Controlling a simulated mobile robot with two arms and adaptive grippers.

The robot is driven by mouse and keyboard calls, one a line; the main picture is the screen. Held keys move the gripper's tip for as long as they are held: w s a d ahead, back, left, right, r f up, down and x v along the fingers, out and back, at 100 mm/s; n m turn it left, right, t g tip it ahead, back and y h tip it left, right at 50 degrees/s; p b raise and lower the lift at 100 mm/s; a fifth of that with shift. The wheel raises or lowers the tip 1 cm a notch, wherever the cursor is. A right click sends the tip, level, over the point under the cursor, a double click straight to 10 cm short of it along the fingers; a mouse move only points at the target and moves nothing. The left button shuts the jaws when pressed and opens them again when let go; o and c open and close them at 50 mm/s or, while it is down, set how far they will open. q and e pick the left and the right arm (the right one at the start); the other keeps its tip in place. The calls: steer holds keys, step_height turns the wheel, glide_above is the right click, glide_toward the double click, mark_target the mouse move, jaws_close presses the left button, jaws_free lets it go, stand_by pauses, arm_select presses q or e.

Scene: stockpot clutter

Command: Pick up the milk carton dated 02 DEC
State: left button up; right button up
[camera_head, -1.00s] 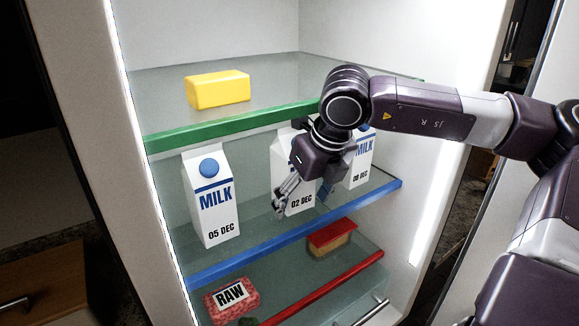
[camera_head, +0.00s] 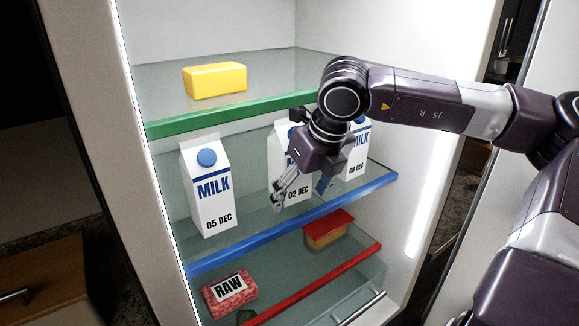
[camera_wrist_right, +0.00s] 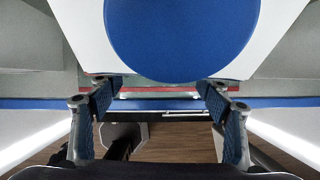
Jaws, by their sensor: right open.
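The milk carton dated 02 DEC (camera_head: 275,168) stands upright on the middle, blue-edged shelf, partly hidden behind my right gripper. My right gripper (camera_head: 300,194) is open, with its fingers pointing down in front of this carton, one toward each side of its face. In the right wrist view, a blue cap (camera_wrist_right: 182,35) and white carton top fill the upper middle, close beyond the open fingers (camera_wrist_right: 160,90). No date is readable there. Nothing is between the fingertips. My left gripper is not in view.
The 05 DEC carton (camera_head: 213,205) stands to the left and the 08 DEC carton (camera_head: 357,160) close to the right, both on the blue-edged shelf (camera_head: 240,254). A yellow block (camera_head: 216,82) is above. A RAW meat pack (camera_head: 230,292) and a red-lidded box (camera_head: 326,232) are below.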

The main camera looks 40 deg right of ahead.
steer(key=shift+c, duration=0.4)
steer(key=shift+f, duration=0.1)
jaws_close()
stand_by(0.4)
